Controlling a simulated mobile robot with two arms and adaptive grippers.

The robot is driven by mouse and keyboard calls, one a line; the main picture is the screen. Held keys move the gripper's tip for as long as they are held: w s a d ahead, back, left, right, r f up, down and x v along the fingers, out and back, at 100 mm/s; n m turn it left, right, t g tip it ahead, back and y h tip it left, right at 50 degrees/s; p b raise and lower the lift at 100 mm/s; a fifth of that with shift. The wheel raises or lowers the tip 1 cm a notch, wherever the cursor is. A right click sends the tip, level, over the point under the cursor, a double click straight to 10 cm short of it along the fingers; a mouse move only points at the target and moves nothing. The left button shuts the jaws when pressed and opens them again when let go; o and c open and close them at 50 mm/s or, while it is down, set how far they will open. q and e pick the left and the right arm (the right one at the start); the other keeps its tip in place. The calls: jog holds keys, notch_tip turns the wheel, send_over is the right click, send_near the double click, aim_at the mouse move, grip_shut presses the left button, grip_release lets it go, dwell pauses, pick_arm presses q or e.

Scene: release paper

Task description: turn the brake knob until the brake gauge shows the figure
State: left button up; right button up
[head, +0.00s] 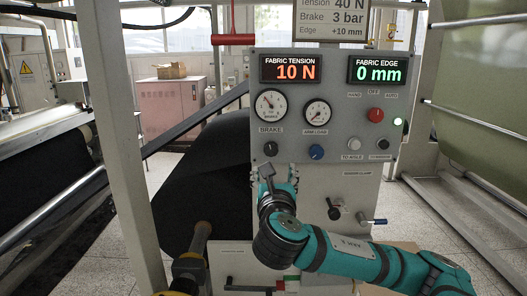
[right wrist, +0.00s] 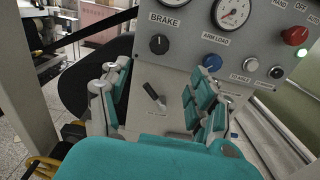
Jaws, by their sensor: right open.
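The brake knob (head: 270,149) is black and round, on the grey panel under the BRAKE label; it also shows in the right wrist view (right wrist: 159,44). The brake gauge (head: 269,106) is a white dial above it, its needle pointing up and left; its figures are too small to read. A sign (head: 331,20) at the top reads Brake 3 bar. My right gripper (head: 279,176) is open and empty just below the knob, apart from it. In the right wrist view its fingers (right wrist: 158,72) stand wide, with the knob beyond and above the tips. My left gripper is not in view.
A dark lever (right wrist: 153,94) sits on the panel between my fingers' lines. The arm load gauge (head: 317,112) and its blue knob (head: 316,152) are right of the brake ones. A black fabric roll (head: 195,185) stands left.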

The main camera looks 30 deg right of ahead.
aim_at(271, 151)
jog(key=p+x, duration=0.3)
jog(key=x, duration=1.4)
jog(key=shift+a+f, duration=0.1)
jog(key=c, duration=1.2)
jog(key=shift+m, duration=0.3)
jog(key=m, duration=0.3)
jog(key=shift+p, duration=0.3)
jog(key=m, duration=0.4)
jog(key=shift+m, duration=0.4)
